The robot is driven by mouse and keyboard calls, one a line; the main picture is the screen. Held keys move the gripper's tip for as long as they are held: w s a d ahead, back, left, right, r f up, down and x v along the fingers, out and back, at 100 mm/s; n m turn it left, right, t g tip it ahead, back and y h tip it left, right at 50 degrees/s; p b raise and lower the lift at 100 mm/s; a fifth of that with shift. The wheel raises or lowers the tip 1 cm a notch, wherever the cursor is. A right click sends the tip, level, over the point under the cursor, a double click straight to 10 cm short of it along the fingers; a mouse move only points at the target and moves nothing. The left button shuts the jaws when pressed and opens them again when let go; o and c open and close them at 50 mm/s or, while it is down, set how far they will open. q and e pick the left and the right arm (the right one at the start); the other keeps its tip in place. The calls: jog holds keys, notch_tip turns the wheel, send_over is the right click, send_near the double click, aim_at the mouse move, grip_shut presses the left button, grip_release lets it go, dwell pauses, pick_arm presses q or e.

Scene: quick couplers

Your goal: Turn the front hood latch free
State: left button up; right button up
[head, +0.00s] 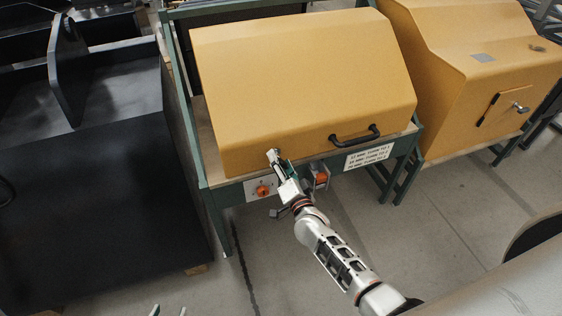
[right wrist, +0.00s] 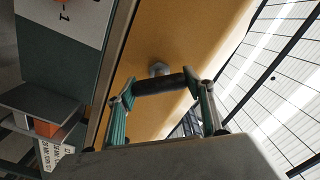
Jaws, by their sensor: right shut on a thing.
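The yellow front hood (head: 300,80) is down on a green-framed bench. In the head view my right gripper (head: 280,162) is at the hood's lower front edge and hides most of the latch. My left gripper (head: 168,311) shows only as two fingertips, spread apart and empty, at the bottom edge.
A black handle (head: 354,135) is on the hood's front, right of the latch. An orange knob (head: 262,190) is on a white plate below. A second yellow hood (head: 480,70) stands at the right, a dark machine (head: 100,170) at the left. The floor in front is clear.

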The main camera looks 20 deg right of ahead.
jog(key=m, duration=0.3)
jog(key=shift+m, duration=0.3)
jog(key=m, duration=0.3)
jog(key=shift+m, duration=0.3)
pick_arm(q)
jog(key=shift+w+a+r, duration=0.1)
jog(key=shift+w+r, duration=0.15)
jog(key=shift+w, duration=0.2)
pick_arm(e)
jog(key=shift+m, duration=0.3)
pick_arm(q)
jog(key=shift+s+f, duration=0.1)
jog(key=shift+s, duration=0.2)
pick_arm(e)
jog(key=o, duration=1.1)
